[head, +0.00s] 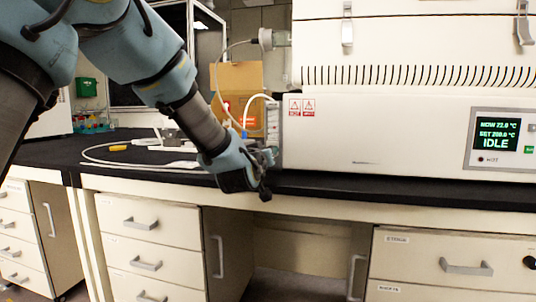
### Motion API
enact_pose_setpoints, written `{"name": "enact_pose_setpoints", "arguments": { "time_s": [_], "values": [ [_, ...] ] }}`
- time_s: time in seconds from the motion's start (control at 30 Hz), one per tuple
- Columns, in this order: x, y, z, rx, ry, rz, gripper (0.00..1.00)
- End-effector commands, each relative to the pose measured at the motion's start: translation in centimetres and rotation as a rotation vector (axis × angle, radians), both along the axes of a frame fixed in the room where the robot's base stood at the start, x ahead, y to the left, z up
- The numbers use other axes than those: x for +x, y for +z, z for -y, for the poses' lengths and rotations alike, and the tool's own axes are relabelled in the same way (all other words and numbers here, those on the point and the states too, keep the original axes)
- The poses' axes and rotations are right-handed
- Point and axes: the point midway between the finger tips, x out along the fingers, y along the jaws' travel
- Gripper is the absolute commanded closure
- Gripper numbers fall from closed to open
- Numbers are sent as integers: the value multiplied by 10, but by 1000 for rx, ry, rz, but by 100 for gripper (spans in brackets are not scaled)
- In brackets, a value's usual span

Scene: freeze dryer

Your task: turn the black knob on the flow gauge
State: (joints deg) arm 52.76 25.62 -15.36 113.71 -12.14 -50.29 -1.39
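A narrow upright gauge with a light face (271,118) stands at the left end of the large white machine, with a white tube and a blue fitting beside it. I take it for the flow gauge. My gripper (265,172) is at the end of the arm, just below the gauge and close to the machine's lower left corner, over the bench's front edge. The gripper and wrist cover the area under the gauge. I cannot make out the black knob. The fingers are small and dark here, so I cannot tell if they are open, shut or touching anything.
The white machine (390,130) fills the right, with a green display (497,134) reading IDLE. A cardboard box (239,90) stands behind the gauge. A white cable and a yellow-handled item (118,148) lie on the black bench top (60,150). Drawers (150,225) are below.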

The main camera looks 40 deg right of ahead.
Motion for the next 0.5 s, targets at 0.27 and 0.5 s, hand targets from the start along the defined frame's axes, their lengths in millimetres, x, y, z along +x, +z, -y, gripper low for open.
{"name": "enact_pose_setpoints", "arguments": {
  "time_s": [0.27, 0.5],
  "values": [
    [0, -1, 0, 5, -1, 1, 100],
    [0, -1, 0, 4, -1, 1, 56]
  ]
}}
